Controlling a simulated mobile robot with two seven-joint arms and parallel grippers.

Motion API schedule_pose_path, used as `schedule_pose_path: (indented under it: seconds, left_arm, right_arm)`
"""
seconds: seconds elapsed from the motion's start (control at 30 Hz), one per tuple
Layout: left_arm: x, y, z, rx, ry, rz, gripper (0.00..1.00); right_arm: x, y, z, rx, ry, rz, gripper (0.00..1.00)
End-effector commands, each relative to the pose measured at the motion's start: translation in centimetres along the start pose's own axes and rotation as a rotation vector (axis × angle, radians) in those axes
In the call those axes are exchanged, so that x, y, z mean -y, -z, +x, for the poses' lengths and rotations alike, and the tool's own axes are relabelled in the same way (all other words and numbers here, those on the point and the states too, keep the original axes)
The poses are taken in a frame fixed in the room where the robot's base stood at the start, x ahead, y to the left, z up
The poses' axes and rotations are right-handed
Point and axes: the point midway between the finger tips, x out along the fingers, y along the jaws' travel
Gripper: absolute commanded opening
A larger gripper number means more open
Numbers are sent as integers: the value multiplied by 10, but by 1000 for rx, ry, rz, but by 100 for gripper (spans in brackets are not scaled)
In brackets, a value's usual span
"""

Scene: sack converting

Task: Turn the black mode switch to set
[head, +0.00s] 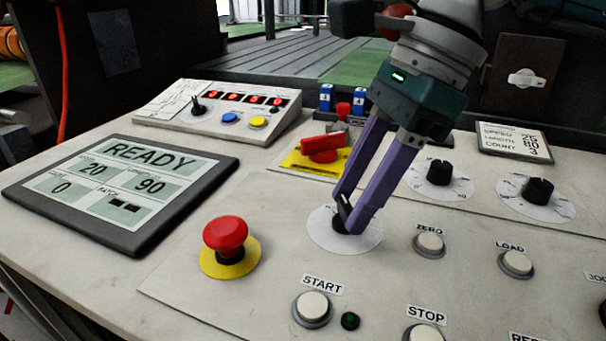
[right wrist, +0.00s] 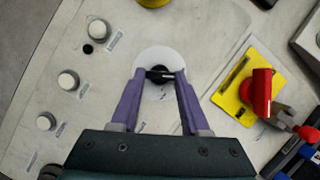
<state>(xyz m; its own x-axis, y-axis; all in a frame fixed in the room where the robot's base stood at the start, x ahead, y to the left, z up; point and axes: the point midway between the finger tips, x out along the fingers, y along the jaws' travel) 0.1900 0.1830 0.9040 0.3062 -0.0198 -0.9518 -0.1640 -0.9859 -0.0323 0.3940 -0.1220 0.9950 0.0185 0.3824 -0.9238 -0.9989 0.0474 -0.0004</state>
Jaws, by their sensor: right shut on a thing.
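The black mode switch (head: 341,224) stands on a round white dial plate (head: 322,238) in the middle of the sloped panel. My right gripper (head: 352,214) has its purple fingers down over the switch and is shut on it. In the right wrist view the switch (right wrist: 159,73) lies between the two fingertips (right wrist: 158,80), its dark bar running across from one to the other. The dial's markings are mostly hidden by the fingers, so I cannot read the position. My left gripper is not in view.
A red emergency button (head: 225,236) on a yellow ring stands left of the dial. A red lever switch (head: 324,147) on a yellow plate is close behind. Two black knobs (head: 440,173) (head: 539,190) and the ZERO button (head: 430,242) are to the right. A READY display (head: 120,187) lies left.

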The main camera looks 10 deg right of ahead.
Motion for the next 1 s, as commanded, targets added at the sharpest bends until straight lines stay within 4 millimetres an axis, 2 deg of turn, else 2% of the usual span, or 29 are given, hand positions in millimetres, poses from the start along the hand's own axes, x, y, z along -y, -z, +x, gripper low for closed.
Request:
schedule_pose_path:
  seconds: [0.03, 0.33, 1.0]
  left_arm:
    - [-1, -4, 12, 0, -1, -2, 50]
    - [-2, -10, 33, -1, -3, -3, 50]
    - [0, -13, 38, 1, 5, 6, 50]
  right_arm:
    - [2, 1, 5, 2, -10, -33, 0]
    - [2, 0, 2, 2, -73, -181, 0]
    - [2, -1, 0, 1, -98, -238, 0]
